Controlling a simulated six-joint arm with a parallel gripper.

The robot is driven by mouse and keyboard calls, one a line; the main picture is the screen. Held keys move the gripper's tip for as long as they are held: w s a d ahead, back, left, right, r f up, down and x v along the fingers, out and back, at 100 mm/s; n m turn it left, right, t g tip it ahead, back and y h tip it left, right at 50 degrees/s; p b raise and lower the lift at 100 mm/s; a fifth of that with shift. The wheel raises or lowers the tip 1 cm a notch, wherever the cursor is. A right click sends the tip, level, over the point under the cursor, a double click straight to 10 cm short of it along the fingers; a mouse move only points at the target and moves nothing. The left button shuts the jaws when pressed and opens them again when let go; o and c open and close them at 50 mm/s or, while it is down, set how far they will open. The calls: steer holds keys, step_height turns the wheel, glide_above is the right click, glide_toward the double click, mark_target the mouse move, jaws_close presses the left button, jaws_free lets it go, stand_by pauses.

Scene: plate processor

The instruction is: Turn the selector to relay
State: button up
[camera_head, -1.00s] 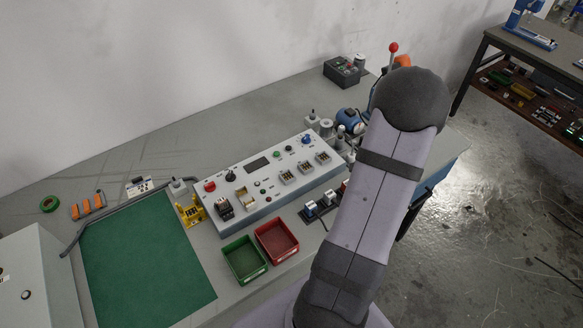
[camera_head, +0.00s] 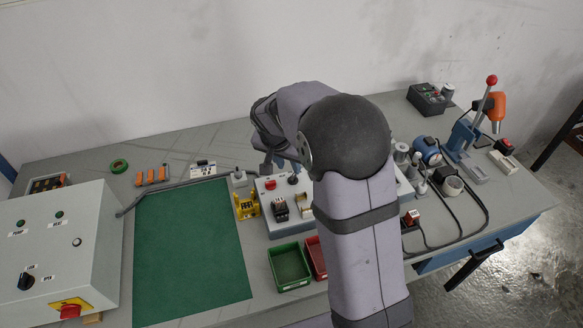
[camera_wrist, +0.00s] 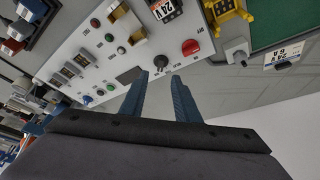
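The selector is most likely the black knob (camera_wrist: 138,37) on the grey control panel (camera_wrist: 105,62) in the wrist view; it also shows in the head view (camera_head: 293,180). Small lettering beside it is not readable enough to give its setting. My gripper (camera_wrist: 160,76) is open and empty, its two blue fingers apart, just short of the knob in the picture and not visibly touching it. In the head view my arm hides most of the panel and much of my gripper.
A red button (camera_wrist: 190,47) sits beside the knob on the panel. A yellow fixture (camera_head: 246,206), a green tray (camera_head: 289,267) and a partly hidden red tray (camera_head: 317,258) are nearby. A grey cabinet (camera_head: 95,250) stands at left. The green mat (camera_head: 190,255) is clear.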

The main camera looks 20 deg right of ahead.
mark_target(293, 177)
steer(key=shift+a+f, duration=0.1)
steer(key=shift+a, duration=0.05)
steer(key=shift+p+x, duration=0.9)
steer(key=shift+x, duration=2.85)
steer(key=shift+s, duration=0.1)
steer(key=shift+c, duration=0.2)
jaws_close()
